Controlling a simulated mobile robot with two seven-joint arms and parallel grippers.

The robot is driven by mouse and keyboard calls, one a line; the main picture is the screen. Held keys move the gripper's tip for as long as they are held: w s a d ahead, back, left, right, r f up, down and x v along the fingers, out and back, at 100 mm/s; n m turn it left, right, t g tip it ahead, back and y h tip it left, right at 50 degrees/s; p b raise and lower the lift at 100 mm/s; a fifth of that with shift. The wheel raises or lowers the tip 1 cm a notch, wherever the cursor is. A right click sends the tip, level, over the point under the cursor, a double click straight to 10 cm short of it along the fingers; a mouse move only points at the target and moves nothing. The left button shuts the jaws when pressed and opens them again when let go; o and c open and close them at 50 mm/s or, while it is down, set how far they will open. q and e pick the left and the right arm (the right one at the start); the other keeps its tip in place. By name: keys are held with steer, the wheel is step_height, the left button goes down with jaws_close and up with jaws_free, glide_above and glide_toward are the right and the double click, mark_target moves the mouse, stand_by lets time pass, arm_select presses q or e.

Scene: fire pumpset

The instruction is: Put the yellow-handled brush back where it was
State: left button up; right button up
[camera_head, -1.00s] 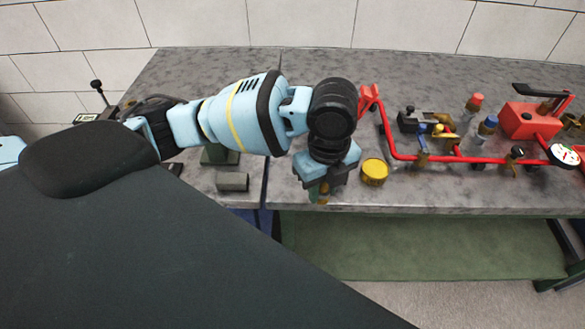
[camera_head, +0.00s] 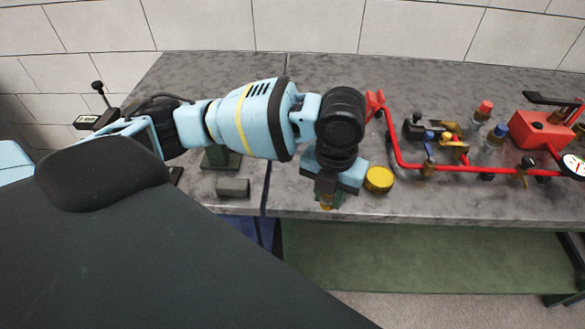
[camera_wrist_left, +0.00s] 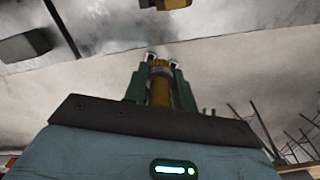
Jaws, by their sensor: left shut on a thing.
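The yellow-handled brush is held between the green fingers of my left gripper (camera_wrist_left: 160,64). Its yellow-brown handle (camera_wrist_left: 160,90) shows between them in the wrist view, and the rest of the brush is hidden. In the head view my left gripper (camera_head: 326,196) is at the front edge of the grey worktop, just left of a yellow round tin (camera_head: 379,179). A small bit of yellow shows beneath the fingers there. My right gripper is not in view.
The stone worktop (camera_head: 420,205) carries red pipework (camera_head: 400,158) with valves, a red box (camera_head: 541,128) and a gauge (camera_head: 573,165) on the right. A small grey block (camera_head: 233,187) lies left of the gripper. A green lower surface (camera_head: 430,262) is below the front edge.

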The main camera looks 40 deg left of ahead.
arm_select(q)
glide_above(292, 176)
steer(key=shift+d+f, duration=0.2)
steer(key=shift+f, duration=0.4)
steer(key=shift+a+f, duration=0.2)
steer(key=shift+f, duration=1.6)
steer(key=shift+f, duration=0.2)
steer(key=o, duration=1)
step_height(292, 176, up, 12)
steer(key=shift+r+p, duration=0.2)
steer(key=shift+p, duration=0.2)
